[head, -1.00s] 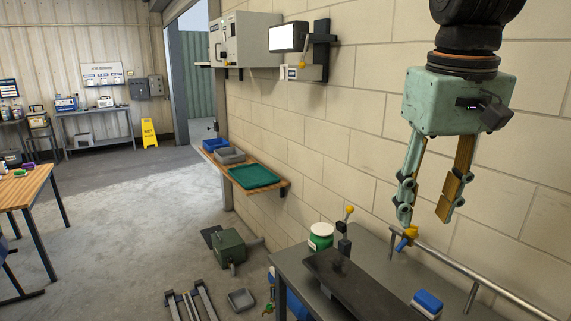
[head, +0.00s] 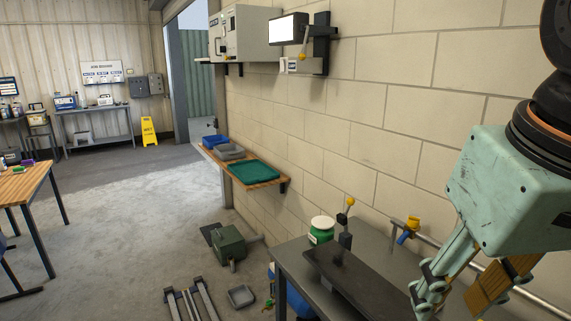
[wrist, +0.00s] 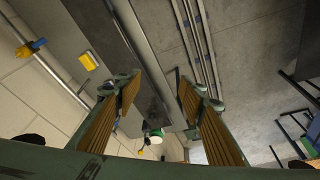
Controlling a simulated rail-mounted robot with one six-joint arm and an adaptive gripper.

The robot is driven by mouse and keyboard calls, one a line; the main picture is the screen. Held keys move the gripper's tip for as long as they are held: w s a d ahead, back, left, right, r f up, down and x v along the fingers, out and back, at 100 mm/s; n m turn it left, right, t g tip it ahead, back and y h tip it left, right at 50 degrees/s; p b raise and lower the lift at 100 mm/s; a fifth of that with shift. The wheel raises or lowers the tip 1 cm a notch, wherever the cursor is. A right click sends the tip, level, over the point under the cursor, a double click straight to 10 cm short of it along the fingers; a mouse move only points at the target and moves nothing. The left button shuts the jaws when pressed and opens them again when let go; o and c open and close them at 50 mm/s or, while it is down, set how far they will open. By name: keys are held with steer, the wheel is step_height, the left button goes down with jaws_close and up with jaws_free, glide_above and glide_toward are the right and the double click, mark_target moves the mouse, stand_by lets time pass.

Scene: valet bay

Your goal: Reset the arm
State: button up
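My gripper (head: 456,303) is at the lower right of the head view, tilted with its fingers pointing down and to the left. Its two fingers are spread apart with nothing between them. The wrist view also shows the open fingers (wrist: 160,95) with ribbed tan pads. The gripper hangs above or in front of the grey bench (head: 290,258) by the wall; the exact height is hard to tell. My upper arm is mostly out of view at the right.
A dark plate (head: 350,280), a green jar with white lid (head: 321,229) and a yellow-knobbed lever (head: 347,220) are on the bench. A pipe rail carries a yellow-and-blue valve (head: 410,230). A yellow block (wrist: 88,61) lies on the bench. Floor at left is open.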

steer(key=shift+t, duration=0.3)
steer(key=s+f, duration=0.2)
steer(key=s, duration=0.1)
steer(key=s+f, duration=0.1)
steer(key=shift+s+a+f+b, duration=0.25)
steer(key=shift+a+f+b, duration=0.05)
steer(key=shift+b, duration=0.1)
steer(key=shift+w, duration=0.1)
